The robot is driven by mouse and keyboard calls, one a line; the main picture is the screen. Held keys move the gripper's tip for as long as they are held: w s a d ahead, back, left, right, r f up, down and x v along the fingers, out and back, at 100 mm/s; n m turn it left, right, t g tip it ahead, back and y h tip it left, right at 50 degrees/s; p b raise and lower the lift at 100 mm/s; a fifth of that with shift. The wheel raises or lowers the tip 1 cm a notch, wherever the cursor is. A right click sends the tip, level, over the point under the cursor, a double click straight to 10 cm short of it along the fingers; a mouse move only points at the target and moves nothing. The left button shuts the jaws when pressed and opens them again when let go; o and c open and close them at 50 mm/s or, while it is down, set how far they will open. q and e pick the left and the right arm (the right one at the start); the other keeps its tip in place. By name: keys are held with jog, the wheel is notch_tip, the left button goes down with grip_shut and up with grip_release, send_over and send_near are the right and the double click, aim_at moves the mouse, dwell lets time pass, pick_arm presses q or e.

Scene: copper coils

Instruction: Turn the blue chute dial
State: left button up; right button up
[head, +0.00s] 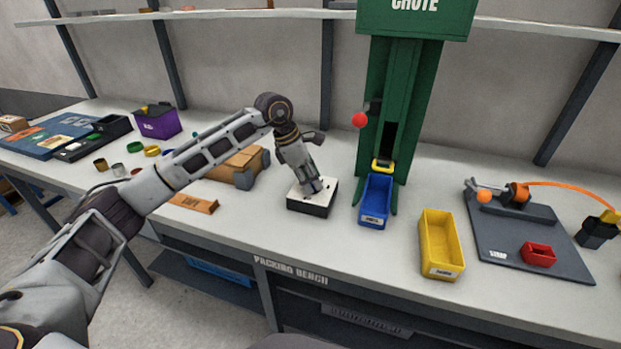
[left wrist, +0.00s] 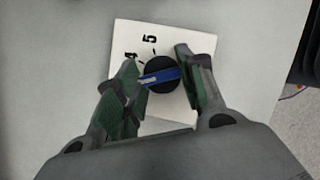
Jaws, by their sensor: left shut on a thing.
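The dial box (head: 312,205) is a black block with a white top, standing on the bench in front of the green chute (head: 390,110). In the left wrist view, its white face (left wrist: 130,40) carries the numbers 4 and 5. The dial (left wrist: 155,62) is a round black knob with a blue bar (left wrist: 160,75) across it. My left gripper (head: 312,188) reaches down over the box from above. In the left wrist view, the gripper (left wrist: 163,80) has one finger on each side of the dial and is shut on it. In the head view the gripper hides the dial. My right gripper is not seen.
A blue bin (head: 375,205) stands right of the dial box, under the chute, with a yellow bin (head: 441,245) further right. A red ball knob (head: 360,120) sticks out from the chute.

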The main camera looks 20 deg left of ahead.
pick_arm(q)
jog(key=shift+m, duration=0.6)
jog(key=o, duration=1)
jog(key=shift+w+v, duration=0.15)
jog(key=shift+v, duration=2.85)
jog(key=shift+w+v, duration=0.15)
jog(key=shift+v, duration=2.9)
jog(key=shift+a, duration=0.15)
